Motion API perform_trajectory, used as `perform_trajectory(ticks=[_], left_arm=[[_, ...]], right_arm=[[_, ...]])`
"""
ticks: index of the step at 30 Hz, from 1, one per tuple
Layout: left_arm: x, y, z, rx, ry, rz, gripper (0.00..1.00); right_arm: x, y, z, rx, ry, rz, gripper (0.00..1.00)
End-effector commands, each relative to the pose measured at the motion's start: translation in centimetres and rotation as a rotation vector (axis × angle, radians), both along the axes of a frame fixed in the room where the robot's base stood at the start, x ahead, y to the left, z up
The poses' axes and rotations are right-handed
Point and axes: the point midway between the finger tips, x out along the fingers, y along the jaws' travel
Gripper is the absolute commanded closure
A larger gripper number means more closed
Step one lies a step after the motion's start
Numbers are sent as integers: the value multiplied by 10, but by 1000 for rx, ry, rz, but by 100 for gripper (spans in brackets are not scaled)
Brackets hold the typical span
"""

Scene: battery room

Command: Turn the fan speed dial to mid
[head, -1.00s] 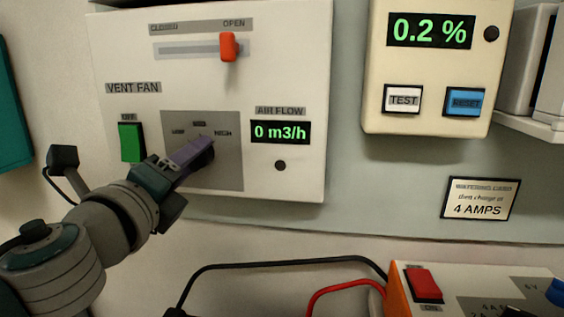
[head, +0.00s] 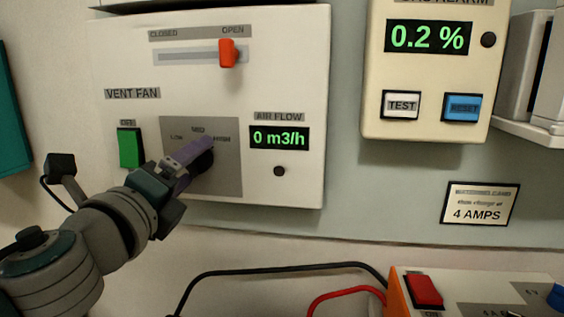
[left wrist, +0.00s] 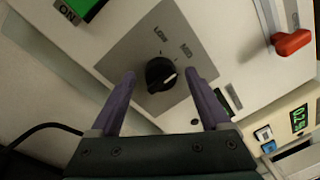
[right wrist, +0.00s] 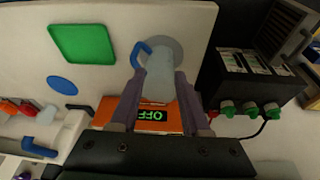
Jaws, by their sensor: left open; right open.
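The fan speed dial (left wrist: 160,74) is a round black knob on a grey plate (head: 226,179) of the vent fan panel. The LOW label (left wrist: 160,33) is at upper left. My left gripper (head: 206,150) is open, its purple fingers on either side of the dial in the left wrist view (left wrist: 160,80). In the head view the fingers hide most of the dial. My right gripper (right wrist: 158,85) is open, away from the panel; contact there is unclear.
The green fan switch (head: 130,148) is left of the dial. The red slider (head: 227,53) above is at OPEN. The air flow display (head: 279,136) reads 0 m3/h. The gas alarm (head: 428,70) is at right. Black and red cables (head: 285,266) and an orange charger (head: 400,297) are below.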

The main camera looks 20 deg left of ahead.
Motion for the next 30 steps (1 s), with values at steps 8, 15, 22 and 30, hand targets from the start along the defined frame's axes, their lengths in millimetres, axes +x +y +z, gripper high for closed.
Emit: perform_trajectory(ticks=[8,15,22,30], left_arm=[[-14,-3,-2,0,1,-2,20],[-58,-11,-7,-3,3,-1,20],[-89,-17,-7,-1,1,0,20],[-98,-19,-5,0,-1,1,20]], right_arm=[[0,0,-2,0,0,1,53],[0,-1,-11,-3,0,2,53],[0,-1,-20,-5,0,4,53],[0,-1,-21,-5,0,4,53]])
